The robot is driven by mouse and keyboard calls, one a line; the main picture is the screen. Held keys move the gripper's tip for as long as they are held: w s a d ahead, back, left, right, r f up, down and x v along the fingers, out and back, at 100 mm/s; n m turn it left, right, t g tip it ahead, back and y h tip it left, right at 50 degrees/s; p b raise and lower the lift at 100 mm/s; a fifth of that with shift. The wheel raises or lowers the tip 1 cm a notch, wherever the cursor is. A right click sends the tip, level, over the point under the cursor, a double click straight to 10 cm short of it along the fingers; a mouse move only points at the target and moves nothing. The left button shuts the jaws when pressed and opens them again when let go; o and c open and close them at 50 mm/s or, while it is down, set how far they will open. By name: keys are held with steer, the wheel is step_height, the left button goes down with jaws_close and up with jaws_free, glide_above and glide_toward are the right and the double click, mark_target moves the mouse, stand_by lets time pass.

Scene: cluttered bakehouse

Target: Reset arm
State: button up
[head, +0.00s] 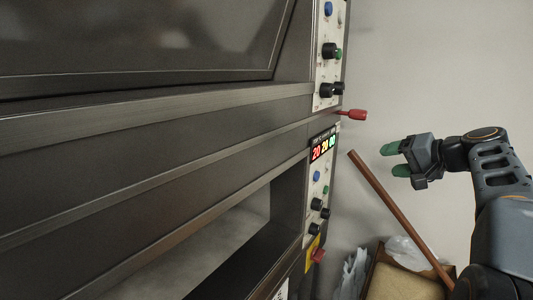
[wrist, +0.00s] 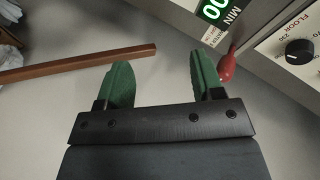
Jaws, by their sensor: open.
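My gripper (head: 395,160) is at the right in the head view, held up in front of the pale wall. Its two green fingers point left toward the oven's control panel. In the wrist view my gripper (wrist: 158,80) is open, with its fingers apart and nothing between them. My arm reaches up from the lower right of the head view.
A dark deck oven (head: 150,130) fills the left, its lower chamber open. Its control panel (head: 318,185) has knobs, a lit display and a red handle (head: 352,115). A wooden pole (head: 395,210) leans near my arm. A box (head: 395,282) with plastic bags stands below.

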steer(key=s+a+f+g+h+p, duration=0.6)
steer(key=s+a+f+p, duration=0.15)
steer(key=s+f, duration=0.45)
steer(key=s+a+n+g+h+p, duration=0.1)
steer(key=s+a+n+p, duration=0.4)
steer(key=s+a, duration=0.4)
steer(key=shift+f+n+h+p, duration=0.2)
steer(key=shift+n+h+p, duration=0.1)
steer(key=shift+p, duration=0.45)
steer(key=shift+s+a, duration=0.1)
steer(key=shift+c, duration=0.3)
